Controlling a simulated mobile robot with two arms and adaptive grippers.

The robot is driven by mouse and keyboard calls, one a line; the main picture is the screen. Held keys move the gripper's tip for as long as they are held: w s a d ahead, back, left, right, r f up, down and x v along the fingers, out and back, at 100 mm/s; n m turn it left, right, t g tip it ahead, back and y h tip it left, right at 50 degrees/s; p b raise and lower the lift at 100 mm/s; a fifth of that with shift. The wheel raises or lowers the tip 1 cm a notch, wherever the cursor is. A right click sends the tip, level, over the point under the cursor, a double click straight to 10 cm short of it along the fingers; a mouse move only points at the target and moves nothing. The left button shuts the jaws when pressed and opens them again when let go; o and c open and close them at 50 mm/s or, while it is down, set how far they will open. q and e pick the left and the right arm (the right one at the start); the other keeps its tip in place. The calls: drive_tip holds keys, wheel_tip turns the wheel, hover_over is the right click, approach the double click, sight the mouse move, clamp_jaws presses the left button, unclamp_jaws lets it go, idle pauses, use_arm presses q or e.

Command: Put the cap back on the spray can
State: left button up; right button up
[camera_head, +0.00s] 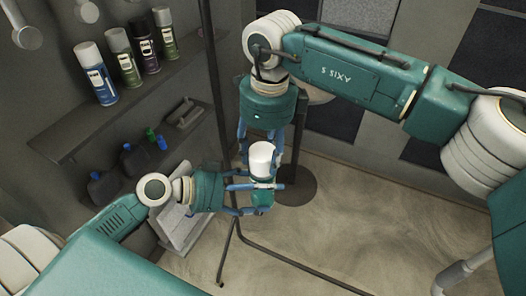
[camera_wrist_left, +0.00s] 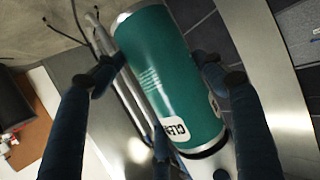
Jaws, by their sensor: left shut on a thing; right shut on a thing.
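The teal spray can (camera_head: 262,197) is upright in my left gripper (camera_head: 262,188), whose blue fingers come in from the left. In the left wrist view the can (camera_wrist_left: 172,80) fills the space between both fingers, with part of its label showing. The white cap (camera_head: 262,156) is directly above the can, between the fingers of my right gripper (camera_head: 262,166), which reaches down from above. At the can's lower end in the wrist view, a dark rim shows beside a pale part. I cannot tell whether the cap is fully seated.
A wall shelf (camera_head: 130,100) at the left holds several capped spray cans. Dark bottles (camera_head: 104,187) stand on a lower shelf. A dark stand with a round base (camera_head: 296,188) is behind my grippers, and a thin metal frame (camera_head: 290,258) is below them. Floor at the right is open.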

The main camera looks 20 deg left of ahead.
drive_tip(key=shift+f, duration=0.35)
idle(0.4)
drive_tip(key=o, duration=0.8)
drive_tip(key=shift+o, duration=0.3)
drive_tip(key=o, duration=0.7)
drive_tip(key=shift+s+d+r, duration=0.1)
drive_tip(key=shift+d+r, duration=0.05)
drive_tip(key=shift+r, duration=1.6)
drive_tip(key=shift+d+r, duration=0.1)
drive_tip(key=shift+r, duration=1.65)
